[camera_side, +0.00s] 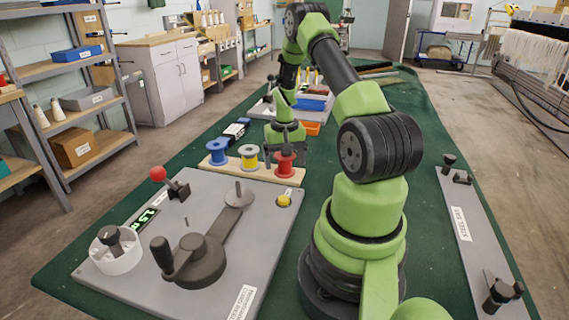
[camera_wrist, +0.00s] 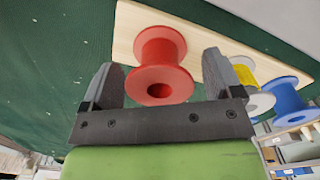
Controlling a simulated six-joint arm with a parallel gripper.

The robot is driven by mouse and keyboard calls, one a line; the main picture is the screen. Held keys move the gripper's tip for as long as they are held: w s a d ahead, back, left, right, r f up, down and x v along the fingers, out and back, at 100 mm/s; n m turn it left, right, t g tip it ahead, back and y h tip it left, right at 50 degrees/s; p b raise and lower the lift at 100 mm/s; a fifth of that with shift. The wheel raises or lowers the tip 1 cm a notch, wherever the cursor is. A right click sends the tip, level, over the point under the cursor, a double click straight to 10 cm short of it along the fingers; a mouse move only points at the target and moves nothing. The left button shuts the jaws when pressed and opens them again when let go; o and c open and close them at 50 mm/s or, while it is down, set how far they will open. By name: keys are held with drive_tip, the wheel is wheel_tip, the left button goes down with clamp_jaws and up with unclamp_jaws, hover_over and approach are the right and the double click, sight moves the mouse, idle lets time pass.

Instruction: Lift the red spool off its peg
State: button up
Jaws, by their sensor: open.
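The red spool (camera_side: 285,163) stands upright at the right end of a wooden peg board (camera_side: 237,172) in the side view. In the wrist view the red spool (camera_wrist: 160,62) shows ahead of my gripper, roughly between the lines of the two fingers. My gripper (camera_wrist: 168,84) is open and empty, with a finger on each side of the spool and visible gaps. In the side view my gripper (camera_side: 284,138) is just above and around the top of the red spool; contact cannot be told there. The peg under the spool is hidden.
A yellow spool (camera_side: 248,156) and a blue spool (camera_side: 217,152) stand to the left on the same board. In front is a grey plate with a crank (camera_side: 195,255) and a red-knobbed lever (camera_side: 158,174). An orange bin (camera_side: 311,127) lies behind. Green mat surrounds the board.

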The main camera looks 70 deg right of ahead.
drive_tip(key=shift+c, duration=0.2)
drive_tip(key=c, duration=0.8)
drive_tip(key=shift+o, duration=0.2)
drive_tip(key=shift+r, duration=3.8)
